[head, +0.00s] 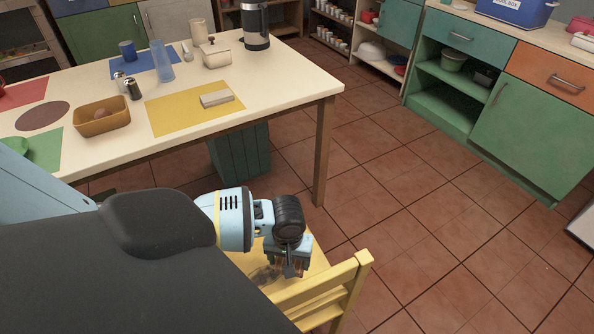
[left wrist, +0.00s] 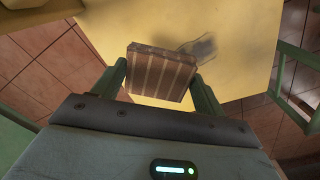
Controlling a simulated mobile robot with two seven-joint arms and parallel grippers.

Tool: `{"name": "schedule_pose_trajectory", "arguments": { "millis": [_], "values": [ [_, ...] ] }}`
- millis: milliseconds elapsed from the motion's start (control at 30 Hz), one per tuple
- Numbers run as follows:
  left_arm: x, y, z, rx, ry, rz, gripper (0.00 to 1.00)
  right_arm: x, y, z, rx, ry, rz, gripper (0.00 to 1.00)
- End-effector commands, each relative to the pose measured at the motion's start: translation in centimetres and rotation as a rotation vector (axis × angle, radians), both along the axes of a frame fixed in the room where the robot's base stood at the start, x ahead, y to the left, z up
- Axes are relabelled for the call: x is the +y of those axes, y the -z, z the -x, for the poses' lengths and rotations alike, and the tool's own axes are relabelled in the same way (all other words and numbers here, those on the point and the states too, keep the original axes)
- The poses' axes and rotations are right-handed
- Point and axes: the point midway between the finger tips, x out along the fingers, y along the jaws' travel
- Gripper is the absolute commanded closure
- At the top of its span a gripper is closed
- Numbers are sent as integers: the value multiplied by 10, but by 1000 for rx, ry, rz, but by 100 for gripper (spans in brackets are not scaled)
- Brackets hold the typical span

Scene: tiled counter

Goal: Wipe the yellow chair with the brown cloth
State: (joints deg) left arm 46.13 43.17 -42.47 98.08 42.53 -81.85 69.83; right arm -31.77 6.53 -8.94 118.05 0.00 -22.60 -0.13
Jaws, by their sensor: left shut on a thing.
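The yellow chair (head: 318,291) stands at the lower middle of the head view, its backrest facing right. Its seat (left wrist: 118,25) fills the upper part of the left wrist view. A dark smudge (left wrist: 203,46) marks the seat just beyond the cloth; it also shows in the head view (head: 264,276). My left gripper (head: 291,268) is low over the seat. In the left wrist view it is shut on the brown striped cloth (left wrist: 160,76), folded into a block between its fingers. I cannot tell whether the cloth touches the seat. My right gripper is not in view.
A cream table (head: 290,88) stands behind the chair, with a tan brick-like item (head: 217,99) on a yellow mat (head: 168,118) and a brown basket (head: 101,117). A green bin (head: 240,152) is under the table. The tiled floor (head: 420,215) to the right is clear.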

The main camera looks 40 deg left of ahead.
Motion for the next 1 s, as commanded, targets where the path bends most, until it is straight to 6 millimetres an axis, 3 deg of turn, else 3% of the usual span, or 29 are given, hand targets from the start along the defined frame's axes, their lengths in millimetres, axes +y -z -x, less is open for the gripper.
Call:
{"name": "schedule_pose_trajectory", "arguments": {
  "millis": [100,300,600,800,1000],
  "values": [
    [-22,-42,-26,-12,62,2,49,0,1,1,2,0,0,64],
    [-54,-116,-51,-13,193,0,49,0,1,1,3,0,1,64],
    [-84,-232,-55,-8,442,-4,49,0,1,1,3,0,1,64],
    [-89,-278,-45,-2,555,-3,49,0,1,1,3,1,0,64],
    [-90,-290,-41,0,590,0,49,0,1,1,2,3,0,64]
  ]
}}
